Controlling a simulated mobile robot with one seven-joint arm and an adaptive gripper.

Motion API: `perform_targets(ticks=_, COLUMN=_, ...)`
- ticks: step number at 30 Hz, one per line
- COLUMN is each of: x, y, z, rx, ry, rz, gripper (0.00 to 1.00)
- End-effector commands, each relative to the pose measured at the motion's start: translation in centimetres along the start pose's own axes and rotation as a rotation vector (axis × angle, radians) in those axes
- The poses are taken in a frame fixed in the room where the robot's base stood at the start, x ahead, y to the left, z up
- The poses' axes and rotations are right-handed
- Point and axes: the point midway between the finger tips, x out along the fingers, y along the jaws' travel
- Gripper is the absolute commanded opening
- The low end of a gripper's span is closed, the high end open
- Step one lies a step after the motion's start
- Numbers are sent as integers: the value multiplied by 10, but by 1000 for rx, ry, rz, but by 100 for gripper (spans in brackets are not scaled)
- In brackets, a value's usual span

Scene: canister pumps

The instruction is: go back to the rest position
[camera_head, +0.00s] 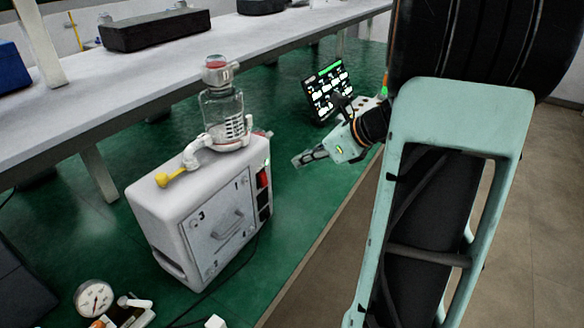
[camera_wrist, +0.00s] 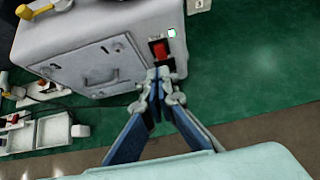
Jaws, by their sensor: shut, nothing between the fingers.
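My gripper (camera_head: 299,161) is shut and empty, to the right of the pump unit in the head view. It also shows in the wrist view (camera_wrist: 157,74), its tips together in front of the unit's red switch (camera_wrist: 160,49). I cannot tell whether they touch the unit. The white canister pump (camera_head: 165,205) stands upright on the green surface, with a clear canister (camera_head: 222,112) on top and a yellow-ended fitting (camera_head: 170,177). Its front has a panel with a handle (camera_wrist: 100,77). A small light (camera_wrist: 172,33) near the switch is lit.
A grey bench (camera_head: 190,62) with dark boxes runs along the back. A dark screen (camera_head: 328,90) stands behind my gripper. A round gauge (camera_head: 95,298) and small parts lie at the lower left. Open green surface (camera_wrist: 240,80) shows right of the unit.

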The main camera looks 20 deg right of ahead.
Motion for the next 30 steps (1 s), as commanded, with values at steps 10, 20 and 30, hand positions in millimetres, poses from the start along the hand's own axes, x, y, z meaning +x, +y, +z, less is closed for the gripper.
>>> perform_targets(ticks=10, x=-12, y=0, z=2, rx=2, ry=0, rz=0, gripper=0)
perform_targets(ticks=20, x=-12, y=0, z=2, rx=1, ry=0, rz=0, gripper=0)
perform_targets(ticks=30, x=-1, y=-19, z=51, rx=-214, ry=66, rz=-93, gripper=0)
